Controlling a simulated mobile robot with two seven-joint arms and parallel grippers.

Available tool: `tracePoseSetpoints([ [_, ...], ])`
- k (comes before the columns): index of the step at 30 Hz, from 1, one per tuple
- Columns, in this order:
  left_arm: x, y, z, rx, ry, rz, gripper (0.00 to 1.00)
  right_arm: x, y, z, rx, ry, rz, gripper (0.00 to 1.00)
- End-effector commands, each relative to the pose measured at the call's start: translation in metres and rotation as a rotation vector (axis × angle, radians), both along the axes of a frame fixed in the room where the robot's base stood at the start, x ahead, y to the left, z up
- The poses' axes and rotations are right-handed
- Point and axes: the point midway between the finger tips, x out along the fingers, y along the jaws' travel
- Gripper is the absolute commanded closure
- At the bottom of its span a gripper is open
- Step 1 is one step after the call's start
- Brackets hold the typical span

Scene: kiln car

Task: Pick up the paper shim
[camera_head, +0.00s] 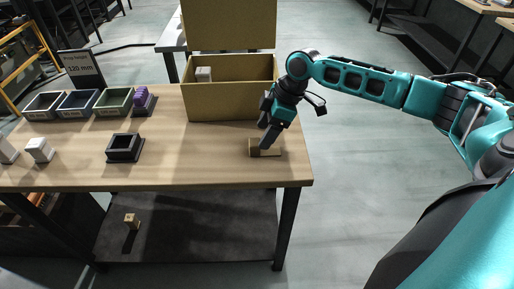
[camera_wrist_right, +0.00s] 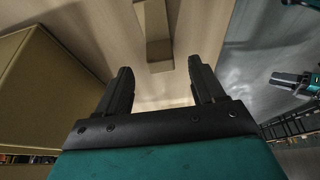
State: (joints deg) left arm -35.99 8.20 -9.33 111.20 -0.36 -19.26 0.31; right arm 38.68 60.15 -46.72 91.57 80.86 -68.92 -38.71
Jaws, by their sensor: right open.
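A small tan and brown block-like piece, which looks like the paper shim (camera_head: 268,153), lies on the wooden table near its right end. In the right wrist view the brown piece (camera_wrist_right: 159,50) lies beyond the fingertips, near the top middle. My right gripper (camera_head: 262,143) is just above it and partly hides it in the head view. In the wrist view my right gripper (camera_wrist_right: 160,82) is open, with nothing between its fingers.
A large open cardboard box (camera_head: 230,104) stands behind the gripper and fills the left of the wrist view. Several small trays (camera_head: 113,103), a dark square holder (camera_head: 124,148) and pale blocks are at the left. The table front between is clear.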

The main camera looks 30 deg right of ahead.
Motion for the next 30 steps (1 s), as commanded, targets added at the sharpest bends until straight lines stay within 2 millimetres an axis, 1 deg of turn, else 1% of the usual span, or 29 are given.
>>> tracePoseSetpoints([
  [5, 0.0, 0.0, -0.002, 0.001, 0.0, 0.001, 0.57, 0.003, 0.006, -0.013, 0.002, 0.001, 0.0, 0.32],
  [12, 0.0, 0.0, -0.007, 0.0, 0.002, 0.001, 0.57, 0.011, 0.018, -0.044, 0.001, 0.001, -0.001, 0.32],
  [15, 0.0, 0.0, -0.006, 0.0, 0.005, 0.001, 0.57, 0.012, 0.02, -0.048, 0.0, -0.001, 0.0, 0.32],
  [20, 0.002, 0.0, -0.004, -0.001, 0.0, 0.001, 0.57, 0.012, 0.02, -0.047, 0.0, -0.001, 0.0, 0.32],
  [30, 0.004, -0.002, -0.002, -0.003, -0.007, -0.003, 0.57, 0.012, 0.019, -0.047, -0.001, 0.0, 0.0, 0.64],
])
